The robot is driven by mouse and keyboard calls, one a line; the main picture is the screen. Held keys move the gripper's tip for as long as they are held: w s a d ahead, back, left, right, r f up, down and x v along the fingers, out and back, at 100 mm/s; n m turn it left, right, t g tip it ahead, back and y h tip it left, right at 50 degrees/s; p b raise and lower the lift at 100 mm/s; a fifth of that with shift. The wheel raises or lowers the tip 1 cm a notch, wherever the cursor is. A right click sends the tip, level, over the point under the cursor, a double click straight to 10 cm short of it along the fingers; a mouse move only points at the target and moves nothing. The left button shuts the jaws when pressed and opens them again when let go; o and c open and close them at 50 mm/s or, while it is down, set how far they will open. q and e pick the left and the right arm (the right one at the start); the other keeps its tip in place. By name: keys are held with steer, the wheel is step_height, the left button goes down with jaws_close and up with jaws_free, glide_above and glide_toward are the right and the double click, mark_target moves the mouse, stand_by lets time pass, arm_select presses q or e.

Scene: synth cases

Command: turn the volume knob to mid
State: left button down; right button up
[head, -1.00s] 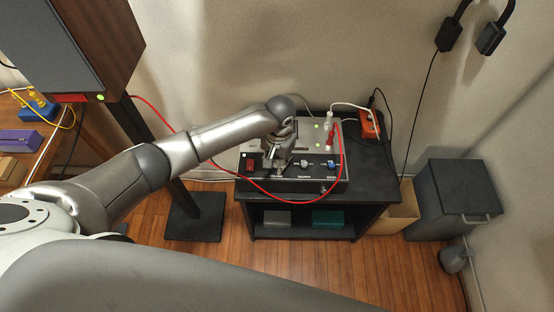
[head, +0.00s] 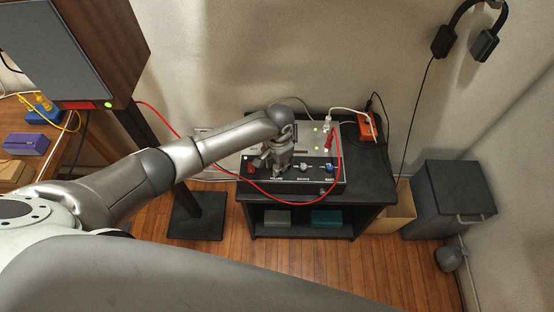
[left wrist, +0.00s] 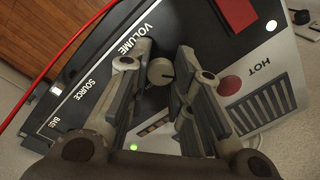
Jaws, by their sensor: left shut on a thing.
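The amplifier (head: 318,183) sits on a black stand, with a dark front strip and a light top. My left gripper (head: 275,162) comes down over the left part of its strip. In the left wrist view the round grey volume knob (left wrist: 159,71) sits between the two fingers of my left gripper (left wrist: 161,75), beside the printed VOLUME label (left wrist: 136,42). The fingers are shut on it. A dark mark on its face points right in that view. The fingers hide the knob in the head view. My right gripper is not in view.
A source knob (head: 303,167) and a blue knob (head: 329,168) sit to the right on the strip. A red cable (head: 290,203) loops across the amplifier's front. A red switch (left wrist: 232,12) is near the fingers. An orange power strip (head: 367,126) lies behind right.

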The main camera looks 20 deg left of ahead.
arm_select(q)
steer(key=m+p, duration=0.1)
steer(key=m, duration=0.2)
steer(key=shift+r+m, duration=0.15)
steer(key=shift+m, duration=0.25)
steer(key=shift+m+p, duration=0.6)
steer(key=shift+m, duration=1.1)
steer(key=c, duration=1.3)
jaws_free()
steer(key=shift+o, duration=0.2)
step_height(320, 180, up, 12)
steer(key=shift+s, duration=0.2)
steer(key=shift+d, duration=0.1)
